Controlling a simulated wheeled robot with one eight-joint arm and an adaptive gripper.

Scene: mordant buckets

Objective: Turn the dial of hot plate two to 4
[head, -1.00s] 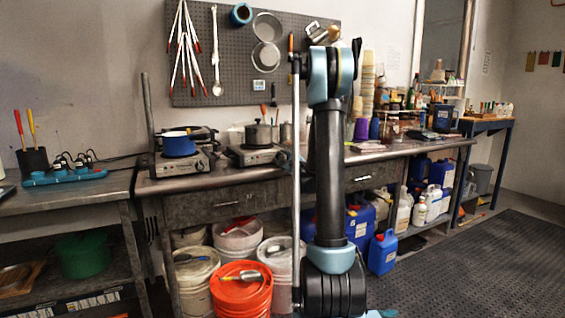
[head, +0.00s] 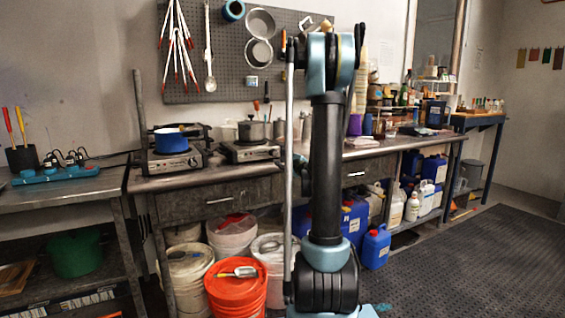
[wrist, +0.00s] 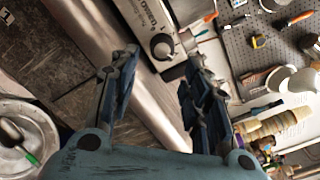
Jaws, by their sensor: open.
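Two hot plates stand on the bench in the head view. The left hot plate (head: 178,163) carries a blue pot and the right hot plate (head: 250,152) a grey lidded pot. Which is number two cannot be read. In the wrist view a pale hot plate front (wrist: 143,16) shows at the top, with a round dial (wrist: 162,47) on it. Its setting is too small to read. My gripper (wrist: 162,68) is open and empty, its fingers to either side of the dial in the picture and apparently short of it.
The blue pot (head: 171,141) and grey pot (head: 251,129) sit on the burners. A pegboard (head: 225,85) with hanging tools is behind. An orange bucket (head: 236,292) and white buckets stand below the bench. Dark floor matting (head: 450,260) is clear at right.

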